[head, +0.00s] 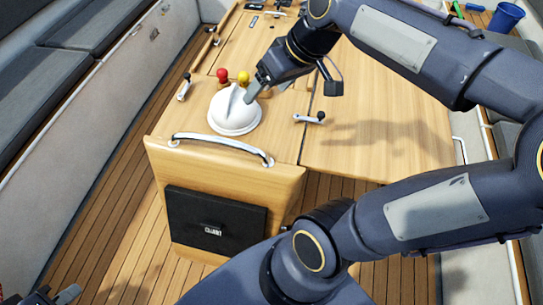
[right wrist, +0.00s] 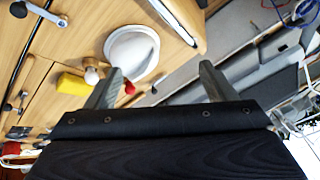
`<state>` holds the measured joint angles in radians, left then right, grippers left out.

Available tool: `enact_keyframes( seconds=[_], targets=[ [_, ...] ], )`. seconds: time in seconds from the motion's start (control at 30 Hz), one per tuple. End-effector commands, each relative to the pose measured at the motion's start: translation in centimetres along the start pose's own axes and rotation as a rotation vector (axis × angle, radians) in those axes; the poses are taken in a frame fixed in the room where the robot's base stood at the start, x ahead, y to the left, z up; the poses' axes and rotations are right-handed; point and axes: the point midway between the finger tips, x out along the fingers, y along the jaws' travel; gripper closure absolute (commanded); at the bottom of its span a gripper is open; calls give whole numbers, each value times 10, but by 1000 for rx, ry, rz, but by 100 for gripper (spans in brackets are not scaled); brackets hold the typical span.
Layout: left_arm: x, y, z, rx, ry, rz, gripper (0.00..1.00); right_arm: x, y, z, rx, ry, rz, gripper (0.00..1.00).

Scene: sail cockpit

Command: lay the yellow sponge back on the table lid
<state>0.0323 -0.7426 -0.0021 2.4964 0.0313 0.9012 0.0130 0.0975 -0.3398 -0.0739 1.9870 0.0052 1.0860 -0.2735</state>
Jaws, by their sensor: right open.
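A yellow block (right wrist: 75,84), which looks like the sponge, lies on the wooden table lid in the right wrist view, beside a pale round knob (right wrist: 92,74). My right gripper (head: 252,92) is over the table beside the white dome (head: 228,116). Its two fingers (right wrist: 158,85) are apart with nothing held between them. My left gripper (head: 58,294) shows only partly at the bottom left edge of the head view, away from the table.
A metal rail (head: 222,142) runs along the table's near edge. The right table leaf (head: 375,140) is mostly clear. A blue bucket (head: 506,17) stands at the far right.

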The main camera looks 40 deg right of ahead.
Motion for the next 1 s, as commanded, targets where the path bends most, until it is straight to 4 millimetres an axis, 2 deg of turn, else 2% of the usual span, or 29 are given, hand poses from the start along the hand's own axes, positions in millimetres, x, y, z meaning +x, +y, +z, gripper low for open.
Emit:
enact_keyframes(
  seconds=[0.03, 0.1, 0.2, 0.3, 0.43, 0.67, 0.87, 1.0],
  targets=[
    [0, 0, 0, 0, 0, 0, 100, 4, -18, 28, 28, 24, -13, 23],
    [0, 0, 0, 0, 0, 0, 100, 15, -36, 61, 74, 46, -27, 23],
    [0, 0, 0, 0, 0, 0, 100, 30, -52, 96, 125, 68, -39, 23],
    [0, 0, 0, 0, 0, 0, 100, 40, -60, 116, 156, 81, -45, 23],
    [0, 0, 0, 0, 0, 0, 100, 46, -63, 125, 172, 85, -47, 23],
    [1, 0, 0, 0, 0, 0, 100, 47, -63, 126, 173, 83, -47, 23],
    [25, -12, 13, 0, 0, 0, 100, 72, -55, 137, 172, 82, -47, 23],
    [26, -12, 13, 0, -1, 0, 100, 73, -55, 138, 172, 82, -47, 23]
  ],
)
